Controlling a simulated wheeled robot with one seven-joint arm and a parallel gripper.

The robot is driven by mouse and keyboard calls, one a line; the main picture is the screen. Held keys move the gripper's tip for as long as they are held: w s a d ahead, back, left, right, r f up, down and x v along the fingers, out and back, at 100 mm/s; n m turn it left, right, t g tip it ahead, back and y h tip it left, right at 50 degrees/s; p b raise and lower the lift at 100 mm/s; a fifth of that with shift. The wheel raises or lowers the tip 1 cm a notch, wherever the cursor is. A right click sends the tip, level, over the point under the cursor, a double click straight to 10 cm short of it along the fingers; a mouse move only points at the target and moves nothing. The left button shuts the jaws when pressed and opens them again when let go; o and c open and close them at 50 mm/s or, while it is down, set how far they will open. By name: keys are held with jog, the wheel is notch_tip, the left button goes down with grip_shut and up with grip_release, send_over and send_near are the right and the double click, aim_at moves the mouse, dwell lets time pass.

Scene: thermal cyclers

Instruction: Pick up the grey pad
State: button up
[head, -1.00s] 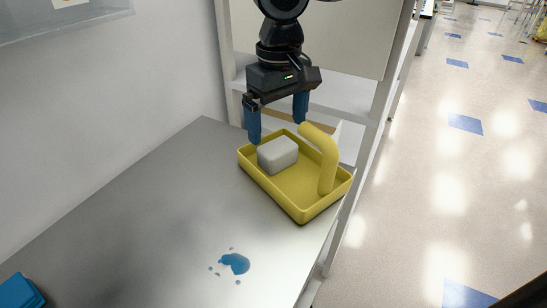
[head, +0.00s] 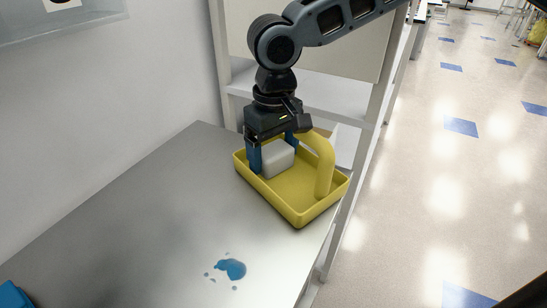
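The grey pad (head: 277,159) is a pale block lying in the yellow tray (head: 294,212) at the far end of the metal table. My gripper (head: 272,160) points down into the tray. One blue finger is at the pad's left side and the other is behind it to the right, partly hidden by the pad. The fingers stand apart with the pad between them. I cannot tell whether either finger touches it.
A yellow curved handle (head: 323,165) rises from the tray just right of the pad. A blue spill (head: 231,268) lies on the table (head: 140,215) in front. A blue object (head: 14,295) is at the lower left corner. A white shelf frame stands behind.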

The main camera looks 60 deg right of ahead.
aim_at(273, 149)
jog(key=c, duration=0.5)
notch_tip(273, 149, up, 10)
jog(key=shift+p, duration=0.6)
